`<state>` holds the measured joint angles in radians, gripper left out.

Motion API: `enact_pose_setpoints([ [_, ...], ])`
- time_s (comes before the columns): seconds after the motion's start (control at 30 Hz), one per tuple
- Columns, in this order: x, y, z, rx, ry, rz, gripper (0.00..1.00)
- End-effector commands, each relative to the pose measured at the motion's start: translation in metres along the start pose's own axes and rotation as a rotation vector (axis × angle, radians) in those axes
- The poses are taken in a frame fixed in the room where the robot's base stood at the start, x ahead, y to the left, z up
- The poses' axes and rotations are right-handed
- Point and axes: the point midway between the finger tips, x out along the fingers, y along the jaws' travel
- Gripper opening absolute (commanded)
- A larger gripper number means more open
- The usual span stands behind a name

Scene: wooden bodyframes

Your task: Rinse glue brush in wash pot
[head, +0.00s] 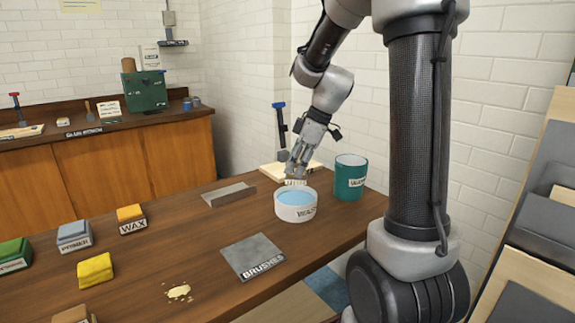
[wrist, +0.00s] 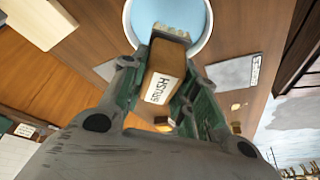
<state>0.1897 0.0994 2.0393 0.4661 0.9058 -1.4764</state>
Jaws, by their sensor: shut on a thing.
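The wash pot (head: 296,212) is a round white tub with a label and blue liquid inside, standing on the brown bench. Its rim and blue liquid also show at the top of the wrist view (wrist: 203,45). My gripper (head: 293,172) points down just above the pot's far side. In the wrist view my gripper (wrist: 166,68) is shut on the glue brush (wrist: 166,68), a brown block with a white label. The brush's grey bristle end points at the pot and overlaps the liquid in that view. I cannot tell whether the bristles touch the liquid.
A teal labelled can (head: 350,178) stands close right of the pot. A grey mat marked BRUSHES (head: 254,256) lies in front, beside yellowish crumbs (head: 178,291). A grey metal bar (head: 228,194) lies left. Wax (head: 131,219), primer (head: 75,236) and other blocks stand farther left.

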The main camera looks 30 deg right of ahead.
Motion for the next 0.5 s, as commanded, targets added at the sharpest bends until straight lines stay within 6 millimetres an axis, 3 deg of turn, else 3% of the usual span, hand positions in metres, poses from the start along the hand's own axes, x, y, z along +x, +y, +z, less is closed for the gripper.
enact_pose_setpoints([
  [0.5,0.042,0.002,0.016,0.037,0.001,0.006,0.11],
])
